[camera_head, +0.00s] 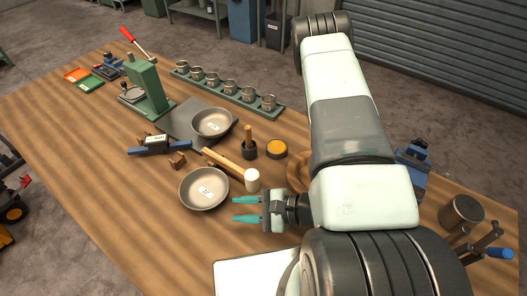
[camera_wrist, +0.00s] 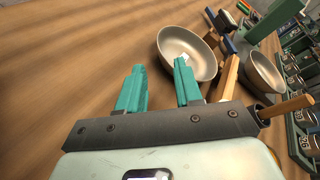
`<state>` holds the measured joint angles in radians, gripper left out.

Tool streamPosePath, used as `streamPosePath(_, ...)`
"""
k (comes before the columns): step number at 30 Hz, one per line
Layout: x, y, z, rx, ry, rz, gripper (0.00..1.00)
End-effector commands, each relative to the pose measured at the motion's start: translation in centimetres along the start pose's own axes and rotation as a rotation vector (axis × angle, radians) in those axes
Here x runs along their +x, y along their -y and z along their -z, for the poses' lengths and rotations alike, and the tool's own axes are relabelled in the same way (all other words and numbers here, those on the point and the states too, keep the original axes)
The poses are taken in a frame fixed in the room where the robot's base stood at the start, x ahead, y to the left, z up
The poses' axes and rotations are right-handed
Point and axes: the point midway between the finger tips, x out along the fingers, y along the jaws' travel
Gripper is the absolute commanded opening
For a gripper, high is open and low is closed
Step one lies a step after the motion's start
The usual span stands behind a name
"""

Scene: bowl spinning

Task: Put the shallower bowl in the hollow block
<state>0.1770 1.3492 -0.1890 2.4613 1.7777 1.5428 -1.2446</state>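One grey metal bowl (camera_head: 204,190) with a white label lies near the front of the wooden table; it also shows in the wrist view (camera_wrist: 172,42). A second labelled grey bowl (camera_head: 212,122) sits farther back on a dark plate, and at the right in the wrist view (camera_wrist: 262,74). I cannot tell surely which is shallower. A round-edged wooden piece (camera_head: 297,172), mostly hidden behind my arm, may be the hollow block. My gripper (camera_head: 236,210) is open and empty, its teal fingers right of and slightly in front of the nearer bowl, apart from it.
A mallet (camera_head: 252,179) lies between the nearer bowl and my arm. A small pot with a wooden handle (camera_head: 249,149), an orange-topped tin (camera_head: 276,149) and a blue-ended tool (camera_head: 160,146) surround the bowls. A green press (camera_head: 148,90) and a rack of cans (camera_head: 225,88) stand behind.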

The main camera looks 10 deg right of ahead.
Motion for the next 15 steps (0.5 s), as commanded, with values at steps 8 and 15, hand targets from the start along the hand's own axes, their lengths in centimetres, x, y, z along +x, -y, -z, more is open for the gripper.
streamPosePath(8,0.0,5.1,-5.0,-0.11,0.161,-0.072,0.35)
streamPosePath(15,-2.4,9.4,-13.9,-0.346,0.343,-0.33,0.35)
